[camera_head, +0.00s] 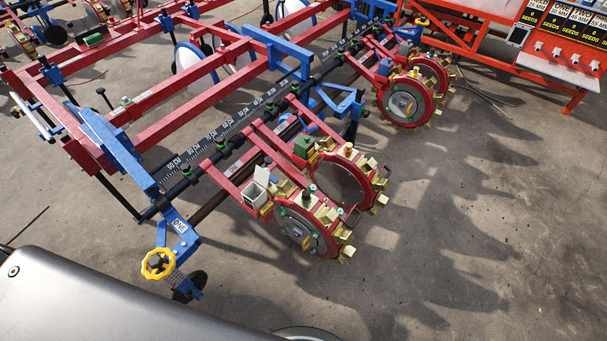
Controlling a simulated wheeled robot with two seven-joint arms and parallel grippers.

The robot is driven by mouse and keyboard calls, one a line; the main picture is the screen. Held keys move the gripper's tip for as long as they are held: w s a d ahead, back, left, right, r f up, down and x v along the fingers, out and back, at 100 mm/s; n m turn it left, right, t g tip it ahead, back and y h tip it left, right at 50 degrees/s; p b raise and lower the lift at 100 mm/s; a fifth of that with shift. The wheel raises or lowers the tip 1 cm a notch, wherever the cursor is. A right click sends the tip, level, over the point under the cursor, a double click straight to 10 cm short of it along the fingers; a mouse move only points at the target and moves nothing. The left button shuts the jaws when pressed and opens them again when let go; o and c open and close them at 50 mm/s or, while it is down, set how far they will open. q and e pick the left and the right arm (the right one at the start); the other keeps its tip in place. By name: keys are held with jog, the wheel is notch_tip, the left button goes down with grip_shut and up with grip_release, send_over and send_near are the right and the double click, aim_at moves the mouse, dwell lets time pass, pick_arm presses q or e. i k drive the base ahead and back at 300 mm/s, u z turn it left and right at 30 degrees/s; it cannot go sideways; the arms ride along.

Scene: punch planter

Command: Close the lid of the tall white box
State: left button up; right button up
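The tall white box (254,194) is small in the picture. It sits on the red planter arm, just left of the nearest punch wheel. Its lid (262,175) appears raised at the top, and a dark opening seems to show beneath it. The exact lid angle is too small to tell. Neither my left nor my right gripper is in view.
The nearest punch wheel (298,229) has yellow punches around its red rim. A green box (303,146) is behind the white box. A yellow handwheel (158,264) is at the lower left. Bare concrete floor (460,270) lies to the right.

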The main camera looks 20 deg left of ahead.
aim_at(262, 176)
jog(key=z, duration=1.6)
jog(key=i, duration=4.3)
jog(key=u, duration=4.85)
jog(key=i, duration=1)
jog(key=u, duration=0.05)
